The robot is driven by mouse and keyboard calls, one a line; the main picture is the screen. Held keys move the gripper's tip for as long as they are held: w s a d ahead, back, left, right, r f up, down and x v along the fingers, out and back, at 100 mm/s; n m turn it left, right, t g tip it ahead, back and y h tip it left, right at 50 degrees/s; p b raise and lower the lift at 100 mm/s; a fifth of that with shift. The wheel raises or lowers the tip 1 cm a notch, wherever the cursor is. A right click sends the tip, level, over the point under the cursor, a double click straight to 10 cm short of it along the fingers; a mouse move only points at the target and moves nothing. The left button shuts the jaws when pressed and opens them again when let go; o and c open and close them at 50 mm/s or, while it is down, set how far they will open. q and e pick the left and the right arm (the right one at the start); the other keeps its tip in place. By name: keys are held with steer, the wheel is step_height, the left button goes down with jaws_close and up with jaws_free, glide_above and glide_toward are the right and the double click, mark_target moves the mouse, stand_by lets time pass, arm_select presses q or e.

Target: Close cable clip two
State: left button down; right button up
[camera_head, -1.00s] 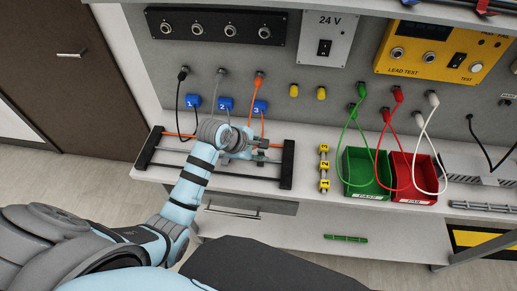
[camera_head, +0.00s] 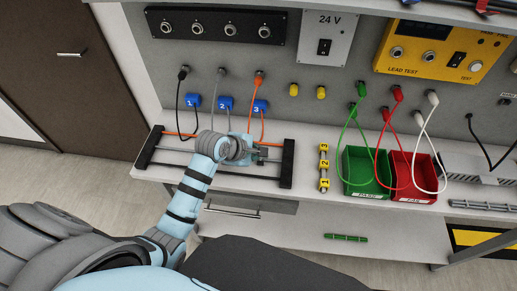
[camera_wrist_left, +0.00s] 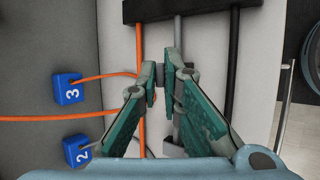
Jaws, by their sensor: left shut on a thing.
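The blue block marked 2 (camera_head: 225,103) is on the wall panel between blue block 1 (camera_head: 193,101) and blue block 3 (camera_head: 261,106). It also shows in the left wrist view (camera_wrist_left: 80,150). A separate yellow piece marked 2 (camera_head: 325,168) is on the small strip at the shelf's right. My left gripper (camera_head: 262,153) is over the rack on the shelf. In the wrist view its fingertips (camera_wrist_left: 163,75) are nearly together on a small dark piece beside the grey rod (camera_wrist_left: 178,32). The fingers hide most of that piece. My right gripper is out of view.
The rack's black end bar (camera_head: 287,165) stands just right of my left gripper. An orange cable (camera_wrist_left: 107,76) loops close to the left finger. A green bin (camera_head: 365,192) and a red bin (camera_head: 412,195) stand farther right. Bare shelf lies between rack and yellow strip.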

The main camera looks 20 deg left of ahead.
arm_select(q)
steer(key=t, duration=0.1)
steer(key=s+f+t, duration=0.1)
steer(key=shift+s+d+f+m+t+b, duration=0.15)
steer(key=shift+s+m+t+b, duration=0.05)
steer(key=shift+m+t+b, duration=0.1)
steer(key=shift+s+d+f+t+y+b, duration=0.1)
steer(key=shift+s+f+t+y+b, duration=0.3)
steer(key=shift+t, duration=0.3)
steer(key=shift+s+f+m+t+b, duration=0.15)
steer(key=shift+f+m+t+b, duration=0.2)
steer(key=shift+t+b, duration=0.4)
steer(key=shift+r, duration=0.1)
steer(key=c, duration=1.8)
jaws_free()
steer(key=shift+o, duration=0.2)
steer(key=v, duration=1.2)
